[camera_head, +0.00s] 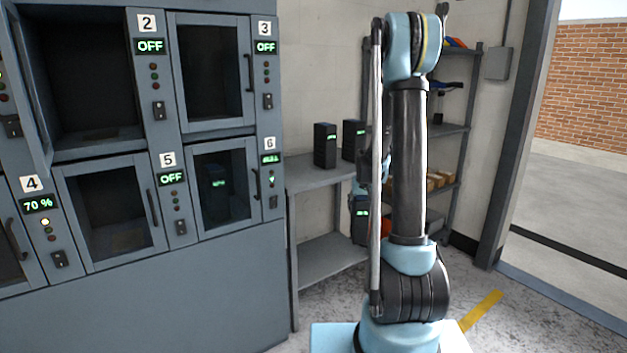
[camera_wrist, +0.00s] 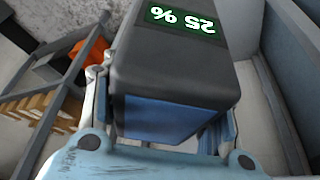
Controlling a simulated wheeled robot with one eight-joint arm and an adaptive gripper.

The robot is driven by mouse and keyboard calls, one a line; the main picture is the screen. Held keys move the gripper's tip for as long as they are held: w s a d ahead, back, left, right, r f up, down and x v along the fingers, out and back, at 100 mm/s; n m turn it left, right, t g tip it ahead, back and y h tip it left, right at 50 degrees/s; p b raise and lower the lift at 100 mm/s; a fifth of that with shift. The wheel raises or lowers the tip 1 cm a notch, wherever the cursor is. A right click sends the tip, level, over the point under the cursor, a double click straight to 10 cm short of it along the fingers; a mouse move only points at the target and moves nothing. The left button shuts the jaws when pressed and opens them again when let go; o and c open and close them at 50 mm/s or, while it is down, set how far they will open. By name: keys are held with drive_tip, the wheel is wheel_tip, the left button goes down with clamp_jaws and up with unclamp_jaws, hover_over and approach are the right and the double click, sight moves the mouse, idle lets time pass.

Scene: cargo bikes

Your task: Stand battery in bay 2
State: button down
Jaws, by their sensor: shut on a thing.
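A dark battery (camera_wrist: 175,75) fills the middle of the wrist view, its green display reading 25 %, upside down. The blue fingers of my gripper (camera_wrist: 165,135) are shut on its two sides. In the head view a battery (camera_head: 360,222) with a green display shows beside the shelf unit, partly hidden behind my arm; it seems to be the held one. My gripper is mostly hidden there. Bay 2 (camera_head: 85,75) is at the upper left of the cabinet, its door swung open at the left. It looks empty, and its panel (camera_head: 150,46) reads OFF.
Bays 3 (camera_head: 210,70), 5 (camera_head: 108,210) and 6 (camera_head: 222,185) have shut doors; bay 6 holds a battery. Two batteries (camera_head: 325,145) (camera_head: 353,140) stand on the grey shelf unit (camera_head: 315,178) right of the cabinet. A rack (camera_head: 455,130) stands behind my arm.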

sight(359, 233)
drive_tip(key=f, duration=0.3)
drive_tip(key=s+f, duration=0.1)
drive_tip(key=f, duration=0.3)
drive_tip(key=s+f, duration=0.1)
drive_tip(key=f, duration=0.2)
drive_tip(key=shift+s+f, duration=0.15)
drive_tip(key=shift+f, duration=0.05)
drive_tip(key=shift+s+f, duration=0.3)
drive_tip(key=shift+f, duration=0.4)
drive_tip(key=shift+s, duration=0.1)
